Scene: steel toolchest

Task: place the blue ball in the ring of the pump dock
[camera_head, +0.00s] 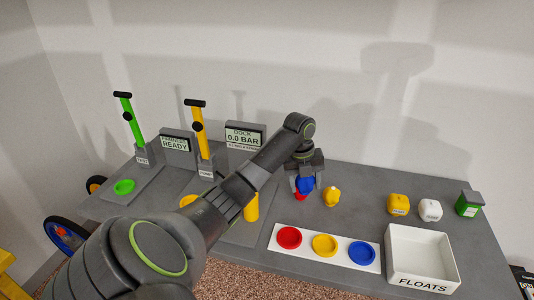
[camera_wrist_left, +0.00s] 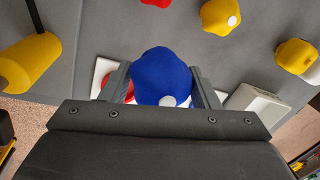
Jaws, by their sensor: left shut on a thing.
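My left gripper (camera_head: 305,180) is shut on the blue ball (camera_head: 305,186), holding it over the grey bench. In the left wrist view the blue ball (camera_wrist_left: 163,76) sits between the two fingers (camera_wrist_left: 163,88), with a white spot on its near side. The pump dock has a yellow-handled pump (camera_head: 200,135) and a display (camera_head: 245,134) reading DOCK 0.0 BAR. A yellow ring (camera_head: 187,200) shows partly beside my arm, which hides much of the dock. My right gripper is not in view.
A red ball (camera_head: 299,196) and a yellow ball (camera_head: 331,196) are near the gripper. A white strip (camera_head: 275,244) holds red, yellow and blue discs. The FLOATS box (camera_head: 450,262) is at right. A yellow cylinder (camera_head: 251,208) stands beside my arm. A green ring (camera_head: 124,186) lies left.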

